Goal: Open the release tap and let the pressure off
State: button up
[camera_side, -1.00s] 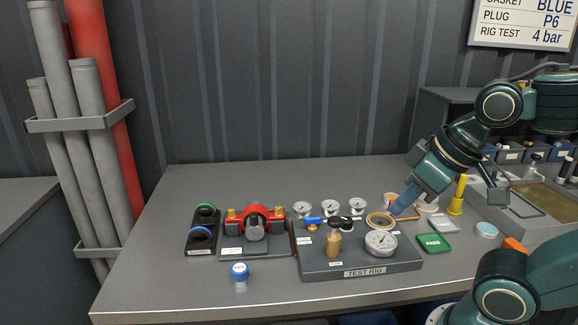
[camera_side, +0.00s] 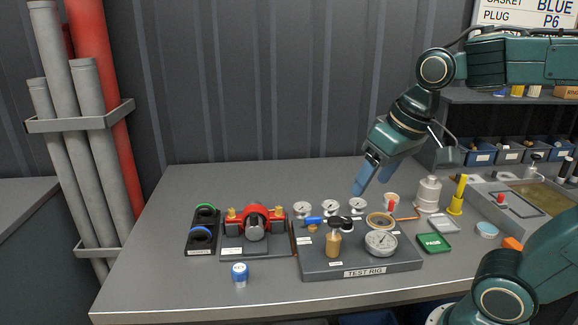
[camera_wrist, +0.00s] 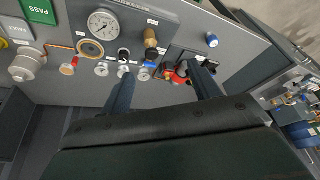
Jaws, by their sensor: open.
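The grey test rig (camera_side: 345,272) sits on the bench with a brass plunger (camera_side: 333,243), a round dial gauge (camera_side: 381,242), a brass-coloured ring (camera_side: 380,220), a blue lever (camera_side: 313,220) and black knobs (camera_side: 347,223). The labels are too small to read, so I cannot tell which part is the release tap. The wrist view shows the rig's gauge (camera_wrist: 104,23) and a black knob (camera_wrist: 124,53). My gripper (camera_side: 370,186) is above and behind the rig, open and empty, touching nothing. Its fingers (camera_wrist: 160,72) stand wide apart in the wrist view.
Several small gauges (camera_side: 330,207) stand behind the rig. A red pump (camera_side: 256,219) is to its left, a blue-capped item (camera_side: 240,272) in front. A green PASS block (camera_side: 434,242), white stack (camera_side: 428,194) and yellow post (camera_side: 457,195) are to the right. The back left bench is clear.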

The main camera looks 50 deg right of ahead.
jog(key=w+d+m+g, duration=0.2)
jog(key=w+d+m, duration=0.15)
jog(key=w, duration=0.65)
jog(key=m+g, duration=0.2)
jog(key=m, duration=0.1)
send_over(313, 217)
notch_tip(313, 217, down, 6)
jog(key=shift+f, duration=0.15)
jog(key=shift+f, duration=0.1)
notch_tip(313, 217, down, 14)
jog(key=shift+r, duration=0.2)
jog(key=c, duration=1)
